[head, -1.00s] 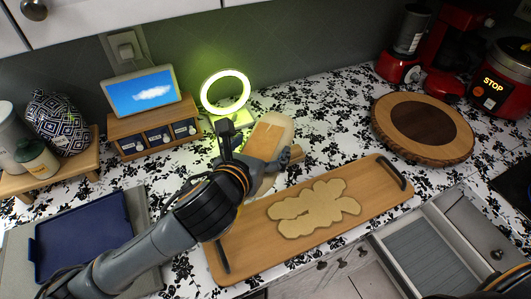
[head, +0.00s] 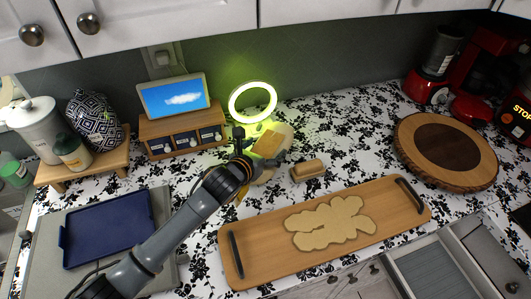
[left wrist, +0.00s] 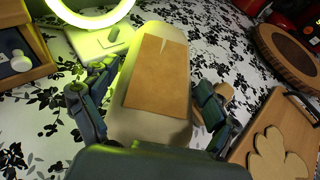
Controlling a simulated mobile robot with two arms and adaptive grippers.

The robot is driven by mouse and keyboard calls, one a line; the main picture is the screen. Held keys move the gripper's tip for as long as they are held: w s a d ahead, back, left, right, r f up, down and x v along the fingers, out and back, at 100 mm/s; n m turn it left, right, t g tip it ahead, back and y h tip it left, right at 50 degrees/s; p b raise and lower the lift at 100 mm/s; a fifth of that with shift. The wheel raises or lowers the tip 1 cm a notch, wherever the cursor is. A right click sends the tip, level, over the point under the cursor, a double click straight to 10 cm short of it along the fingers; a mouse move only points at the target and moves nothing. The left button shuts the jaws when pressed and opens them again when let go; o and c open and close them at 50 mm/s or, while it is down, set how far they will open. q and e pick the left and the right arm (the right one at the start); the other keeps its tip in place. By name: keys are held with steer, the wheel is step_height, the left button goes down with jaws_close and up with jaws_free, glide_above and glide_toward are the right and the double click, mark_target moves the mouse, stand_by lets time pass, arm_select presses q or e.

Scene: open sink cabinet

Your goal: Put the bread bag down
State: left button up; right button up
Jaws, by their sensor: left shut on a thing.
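The bread bag (head: 271,143) is a pale, translucent pack with a brown-orange panel. It is at the back of the counter, in front of the glowing ring lamp (head: 252,102). My left gripper (head: 257,150) is shut on it, with a finger on each side. In the left wrist view the bag (left wrist: 157,80) lies lengthwise between the fingers (left wrist: 152,105), its panel facing the camera. I cannot tell whether its underside touches the counter. My right gripper is not in view.
A small brown block (head: 307,170) sits right of the bag. A cutting board (head: 385,212) with flat dough pieces lies in front. A drawer box (head: 185,141) with a screen stands left. A round wooden board (head: 480,174) is at right. Patterned counter between them is free.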

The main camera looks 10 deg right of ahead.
arm_select(q)
steer(key=shift+s+d+f, duration=0.1)
steer(key=shift+f, duration=1.05)
steer(key=shift+f, duration=0.1)
steer(key=o, duration=1.1)
steer(key=shift+f, duration=0.15)
steer(key=shift+o, duration=0.9)
steer(key=shift+s+r, duration=0.1)
steer(key=shift+r, duration=0.1)
